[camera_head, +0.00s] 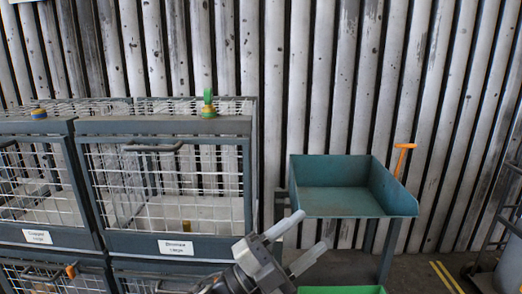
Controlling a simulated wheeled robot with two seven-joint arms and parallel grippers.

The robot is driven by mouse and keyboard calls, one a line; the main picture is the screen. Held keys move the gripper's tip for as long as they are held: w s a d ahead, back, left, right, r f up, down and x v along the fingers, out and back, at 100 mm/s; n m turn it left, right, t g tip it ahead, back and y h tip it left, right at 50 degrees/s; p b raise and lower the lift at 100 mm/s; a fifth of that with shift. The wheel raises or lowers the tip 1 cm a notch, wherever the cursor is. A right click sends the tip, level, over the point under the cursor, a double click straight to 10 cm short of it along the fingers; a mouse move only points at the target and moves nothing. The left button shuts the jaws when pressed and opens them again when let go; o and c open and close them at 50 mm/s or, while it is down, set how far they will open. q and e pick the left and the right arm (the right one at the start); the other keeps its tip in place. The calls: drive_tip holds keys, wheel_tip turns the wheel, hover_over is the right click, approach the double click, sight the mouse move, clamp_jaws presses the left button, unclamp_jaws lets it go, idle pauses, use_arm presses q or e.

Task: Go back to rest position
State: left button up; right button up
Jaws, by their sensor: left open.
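My left gripper (312,230) shows at the bottom centre, its two pale fingers spread apart and pointing up to the right. It is open, and nothing shows between the fingers. In the picture it overlaps the area just below and left of a blue-green tray cart (335,203); I cannot tell whether it touches anything. Only the end of my left arm shows, low in the picture. My right gripper is not in view.
Grey mesh cages (165,127) with white labels stand at left. A green-and-yellow object (208,104) and a small blue-and-yellow one (39,113) sit on top. A green bin (342,290) shows below the gripper. An orange handle (403,148) rises behind the cart. Floor at right looks partly clear.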

use_arm(q)
drive_tip(key=s+a+f+n+t+y, duration=0.2)
drive_tip(key=a+f+n+t+y, duration=0.1)
drive_tip(key=a+f+n+y, duration=0.5)
drive_tip(key=s+a+f+n+t+y, duration=0.2)
drive_tip(key=a+f+n+t+y, duration=0.3)
drive_tip(key=f+n, duration=0.6)
drive_tip(key=s+a+f+n+g+y, duration=0.3)
drive_tip(key=s+a+f, duration=0.1)
drive_tip(key=s+f, duration=0.3)
drive_tip(key=s+a+f+n+g+y, duration=0.3)
drive_tip(key=s+a+f+g, duration=0.1)
drive_tip(key=s+f, duration=0.3)
drive_tip(key=shift+s+a+f, duration=0.25)
drive_tip(key=shift+s+a, duration=0.05)
drive_tip(key=shift+a, duration=0.45)
